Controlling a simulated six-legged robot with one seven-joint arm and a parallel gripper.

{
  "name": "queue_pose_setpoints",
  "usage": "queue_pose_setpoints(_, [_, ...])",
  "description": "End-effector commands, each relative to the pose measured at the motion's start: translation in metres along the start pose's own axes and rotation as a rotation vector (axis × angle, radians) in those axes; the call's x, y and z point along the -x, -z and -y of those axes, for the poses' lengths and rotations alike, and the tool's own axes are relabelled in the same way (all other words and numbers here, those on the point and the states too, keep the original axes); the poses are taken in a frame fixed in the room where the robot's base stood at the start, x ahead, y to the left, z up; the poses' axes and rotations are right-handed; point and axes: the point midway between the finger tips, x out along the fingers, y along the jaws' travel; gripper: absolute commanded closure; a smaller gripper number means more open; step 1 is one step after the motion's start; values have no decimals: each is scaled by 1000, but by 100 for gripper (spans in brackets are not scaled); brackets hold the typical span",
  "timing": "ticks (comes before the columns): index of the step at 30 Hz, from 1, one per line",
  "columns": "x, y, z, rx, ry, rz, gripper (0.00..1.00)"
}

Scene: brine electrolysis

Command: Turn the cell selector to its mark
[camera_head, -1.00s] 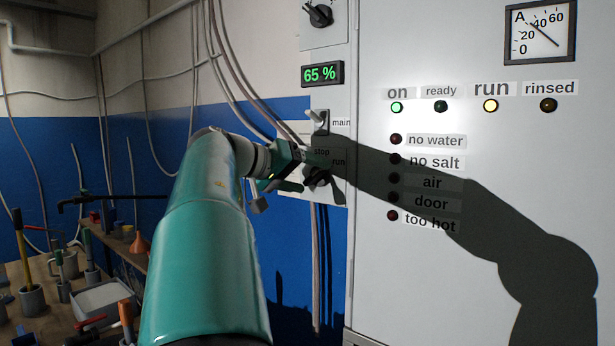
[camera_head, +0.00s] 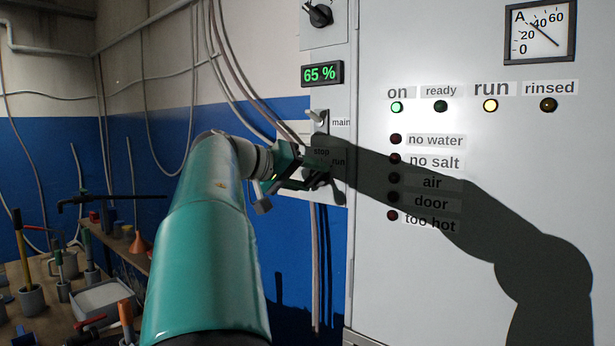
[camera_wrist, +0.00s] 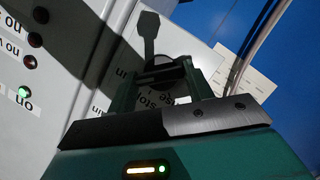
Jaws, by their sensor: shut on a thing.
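The cell selector (camera_head: 338,194) is a dark rotary handle on a pale plate marked "stop" and "run", left of the big cabinet. In the head view, my gripper (camera_head: 311,177) covers most of it, and a handle end points down and right. In the wrist view, my gripper (camera_wrist: 160,78) has its two fingers closed around the dark middle of the selector, and its grey paddle-shaped handle (camera_wrist: 149,27) sticks out beyond them. The selector's mark is not clear to see.
A small metal "main" switch (camera_head: 319,117) sits just above my gripper. Another dark knob (camera_head: 319,15) is higher up, over the "65 %" display (camera_head: 322,74). Loose cables hang on the left wall. A bench (camera_head: 130,260) with tools stands at lower left.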

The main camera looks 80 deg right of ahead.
Motion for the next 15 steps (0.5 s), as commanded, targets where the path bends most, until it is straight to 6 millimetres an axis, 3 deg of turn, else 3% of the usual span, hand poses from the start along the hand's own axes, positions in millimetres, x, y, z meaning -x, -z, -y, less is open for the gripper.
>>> queue_pose_setpoints(15, [0,0,3,362,-149,-2,72])
